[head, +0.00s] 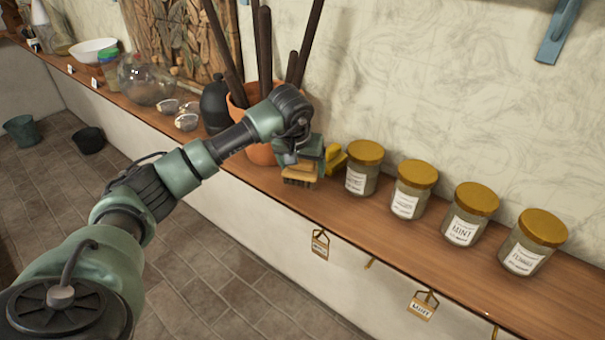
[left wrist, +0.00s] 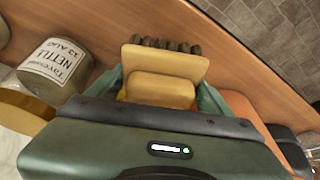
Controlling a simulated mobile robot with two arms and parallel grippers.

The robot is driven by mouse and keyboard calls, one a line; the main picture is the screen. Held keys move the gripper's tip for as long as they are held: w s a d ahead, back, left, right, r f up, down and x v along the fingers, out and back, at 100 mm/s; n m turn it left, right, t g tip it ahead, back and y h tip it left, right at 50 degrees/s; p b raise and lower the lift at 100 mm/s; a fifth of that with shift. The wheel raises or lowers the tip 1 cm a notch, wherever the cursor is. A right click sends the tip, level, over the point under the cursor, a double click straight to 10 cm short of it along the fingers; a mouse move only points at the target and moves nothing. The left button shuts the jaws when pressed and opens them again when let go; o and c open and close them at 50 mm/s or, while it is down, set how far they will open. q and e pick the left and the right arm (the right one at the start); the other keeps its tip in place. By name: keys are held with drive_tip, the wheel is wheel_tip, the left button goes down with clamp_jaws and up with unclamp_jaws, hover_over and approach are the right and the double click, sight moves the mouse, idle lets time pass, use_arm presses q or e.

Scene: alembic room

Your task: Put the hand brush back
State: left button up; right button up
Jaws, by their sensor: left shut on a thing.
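The hand brush (head: 300,171) has a light wooden block and dark bristles. My left gripper (head: 308,156) is shut on it over the wall shelf (head: 400,217), just left of the jars. In the left wrist view, the brush (left wrist: 165,62) sits between the green fingers of the gripper (left wrist: 160,92), bristles pointing toward the top of the picture. I cannot tell whether the bristles touch the shelf. A yellow piece (head: 335,159) shows just right of the gripper; what it is stays unclear. My right gripper is out of view.
Several gold-lidded labelled jars (head: 412,189) stand to the right. A terracotta pot (head: 260,153) with dark sticks and a dark bottle (head: 214,107) stand close left. Tags (head: 320,244) hang below the shelf's front edge. Two buckets (head: 21,130) stand on the floor.

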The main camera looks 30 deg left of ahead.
sight(303, 176)
use_arm(q)
wheel_tip(303, 176, down, 2)
drive_tip(key=shift+f+p, duration=0.25)
drive_tip(key=shift+p, duration=0.15)
drive_tip(key=shift+f, duration=0.5)
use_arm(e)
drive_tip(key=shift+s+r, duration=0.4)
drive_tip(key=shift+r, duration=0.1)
use_arm(q)
drive_tip(key=shift+f, duration=0.1)
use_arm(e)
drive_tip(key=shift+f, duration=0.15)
use_arm(q)
drive_tip(key=o, duration=1.3)
drive_tip(key=shift+c, duration=0.2)
drive_tip(key=shift+s+r, duration=0.1)
drive_tip(key=shift+r, duration=0.3)
drive_tip(key=b+v, duration=0.3)
drive_tip(key=v, duration=0.8)
drive_tip(key=shift+r, duration=0.25)
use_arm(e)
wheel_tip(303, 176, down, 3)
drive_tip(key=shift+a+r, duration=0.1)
